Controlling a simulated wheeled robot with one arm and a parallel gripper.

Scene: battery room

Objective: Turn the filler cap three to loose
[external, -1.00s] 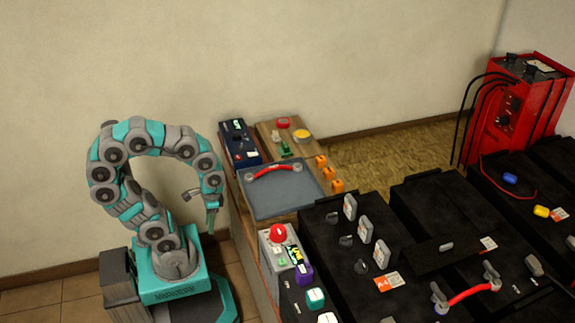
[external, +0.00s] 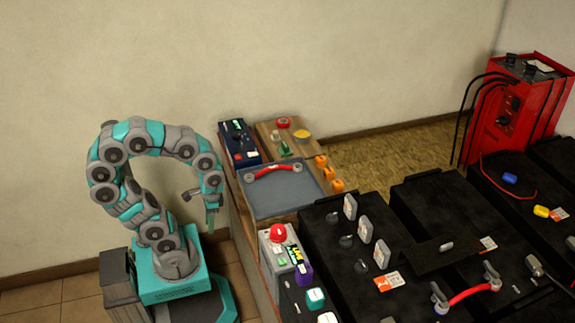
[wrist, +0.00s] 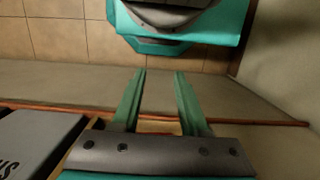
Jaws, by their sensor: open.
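Several dark round caps (external: 346,241) stand in a row on the near black battery (external: 322,230), with upright grey tabs (external: 365,230) beside them. Which cap is number three, and whether any is loose, I cannot tell. My gripper (external: 211,224) hangs pointing down at the left, short of the bench and well apart from the caps. In the wrist view my gripper (wrist: 160,76) is open, with nothing between its two green fingers. No cap shows in that view.
A grey tray (external: 262,203) with a red-handled piece (external: 270,170) lies on the bench. A grey box with a red button (external: 278,232) stands at the battery's near left. More batteries, a red link (external: 468,294) and a red charger (external: 512,105) with black cables are to the right.

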